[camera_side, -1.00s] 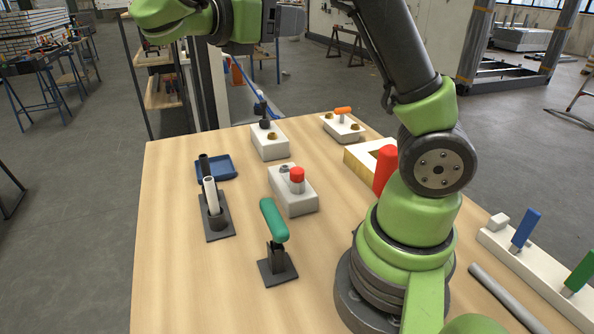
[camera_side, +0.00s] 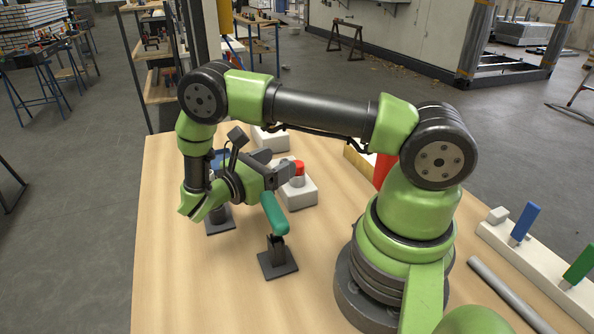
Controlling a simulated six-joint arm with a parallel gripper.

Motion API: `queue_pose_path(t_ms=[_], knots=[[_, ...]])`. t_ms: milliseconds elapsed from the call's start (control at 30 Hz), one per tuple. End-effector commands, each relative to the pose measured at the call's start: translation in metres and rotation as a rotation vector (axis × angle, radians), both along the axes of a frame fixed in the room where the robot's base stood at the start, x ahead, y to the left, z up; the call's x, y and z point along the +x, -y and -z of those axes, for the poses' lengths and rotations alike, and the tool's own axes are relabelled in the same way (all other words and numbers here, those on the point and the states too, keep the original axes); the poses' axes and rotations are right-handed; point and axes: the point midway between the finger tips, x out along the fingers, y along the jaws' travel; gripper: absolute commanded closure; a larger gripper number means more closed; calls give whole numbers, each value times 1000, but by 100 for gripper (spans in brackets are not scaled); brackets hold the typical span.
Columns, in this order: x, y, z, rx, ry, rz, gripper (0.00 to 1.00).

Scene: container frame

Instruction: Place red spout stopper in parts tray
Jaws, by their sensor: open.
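The red stopper (camera_side: 299,167) stands upright on a white block-shaped container (camera_side: 300,195), on a short grey spout. My gripper (camera_side: 284,168) is lowered beside it, pointing right, with its dark fingers just left of the stopper. It is open and seems to hold nothing; whether a finger touches the stopper I cannot tell. The blue parts tray (camera_side: 222,155) lies at the left, mostly hidden behind my arm.
Another dark holder (camera_side: 220,226) is under my wrist. A second white container (camera_side: 270,139) is behind. A red cylinder (camera_side: 383,168) stands near my base. The front left table is clear.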

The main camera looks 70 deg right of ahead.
Motion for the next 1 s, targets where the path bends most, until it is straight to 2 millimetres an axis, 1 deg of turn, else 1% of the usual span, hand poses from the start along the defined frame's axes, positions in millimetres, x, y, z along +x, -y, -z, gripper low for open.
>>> queue_pose_path(t_ms=[33, 100, 200, 467, 633, 733, 833, 1000], knots=[[0, 0, 10, -1, -1, 0, 37], [0, 0, 18, -1, 1, 0, 37], [-1, 2, 23, -1, 1, 1, 37], [-13, 27, 23, -1, -2, 2, 37], [-29, 49, 22, 0, -2, 4, 37], [-33, 61, 23, -1, 1, 4, 37], [-35, 66, 23, -1, 2, 0, 37], [-35, 67, 23, -1, 2, -1, 37]])
